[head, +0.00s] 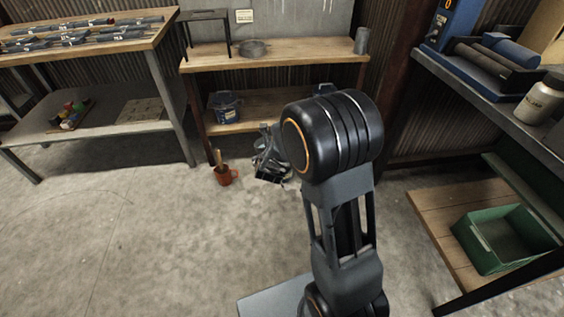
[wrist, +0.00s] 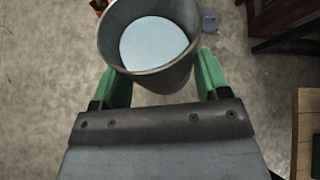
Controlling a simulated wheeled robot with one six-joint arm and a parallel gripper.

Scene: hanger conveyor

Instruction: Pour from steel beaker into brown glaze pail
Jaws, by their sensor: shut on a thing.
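The steel beaker (wrist: 150,75) is grey and round, and in the wrist view it sits between the green fingers of my gripper (wrist: 162,78). My gripper is shut on it. A pale, whitish liquid (wrist: 155,43) shows inside. In the head view, my arm hides most of the gripper, and I cannot make out the beaker clearly. A small red-brown pot (head: 226,176) with a stick in it stands on the floor left of the gripper. It may be the brown glaze pail, but I cannot tell. A red-brown bit (wrist: 98,5) shows at the wrist view's top edge.
A wooden bench (head: 285,54) stands behind, with a shallow pan (head: 252,48) and a grey cup (head: 361,40) on top. A blue pail (head: 225,106) is on its lower shelf. A green crate (head: 490,265) sits at right. The floor at left is clear.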

